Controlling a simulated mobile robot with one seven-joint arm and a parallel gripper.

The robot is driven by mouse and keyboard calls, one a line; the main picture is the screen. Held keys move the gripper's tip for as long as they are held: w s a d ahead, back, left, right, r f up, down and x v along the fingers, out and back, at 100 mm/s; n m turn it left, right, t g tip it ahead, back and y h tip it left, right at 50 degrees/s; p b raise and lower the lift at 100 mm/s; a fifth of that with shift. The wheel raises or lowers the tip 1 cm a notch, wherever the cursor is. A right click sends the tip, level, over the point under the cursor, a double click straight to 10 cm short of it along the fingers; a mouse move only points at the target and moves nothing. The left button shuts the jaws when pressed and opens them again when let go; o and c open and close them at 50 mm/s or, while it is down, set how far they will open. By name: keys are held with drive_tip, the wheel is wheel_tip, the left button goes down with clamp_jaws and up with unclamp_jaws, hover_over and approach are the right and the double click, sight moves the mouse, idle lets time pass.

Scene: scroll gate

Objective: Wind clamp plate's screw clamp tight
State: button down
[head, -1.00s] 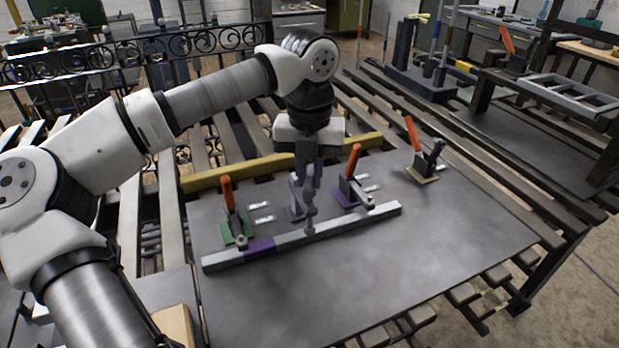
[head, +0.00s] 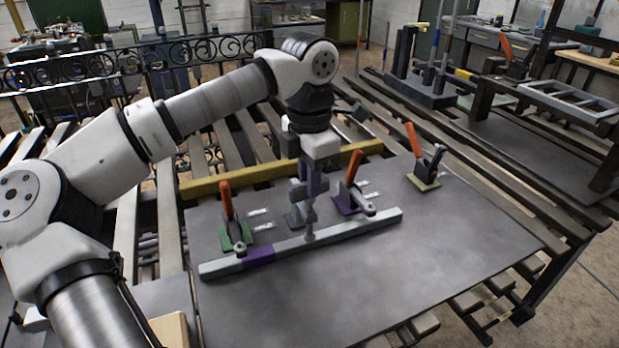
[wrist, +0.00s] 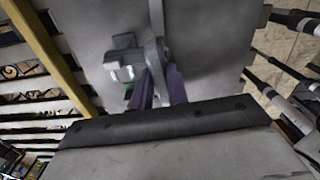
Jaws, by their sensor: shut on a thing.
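The grey screw clamp (head: 309,216) stands upright near the middle of the work plate, between two orange-handled toggle clamps. Its lower end meets the pale steel bar (head: 350,229). My gripper (head: 311,188) is over it, pointing down, shut on the top of its screw. In the wrist view the purple fingers (wrist: 160,90) close around the screw clamp (wrist: 156,52), whose grey frame reaches out beyond them. The fingers hide the gripped part. The grey clamp plate (head: 440,235) lies flat under everything.
Toggle clamps stand on a green base (head: 233,235), a purple base (head: 345,203) and, farther right, a yellow base (head: 424,181). A yellow bar (head: 240,177) runs along the back edge. The front of the plate is clear.

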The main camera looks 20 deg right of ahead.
drive_tip(key=m, duration=0.7)
drive_tip(key=shift+r, duration=0.15)
drive_tip(key=m, duration=0.4)
drive_tip(key=shift+m, duration=1.9)
drive_tip(key=c, duration=1.4)
unclamp_jaws()
drive_tip(key=shift+o, duration=0.2)
wheel_tip(320, 180, up, 14)
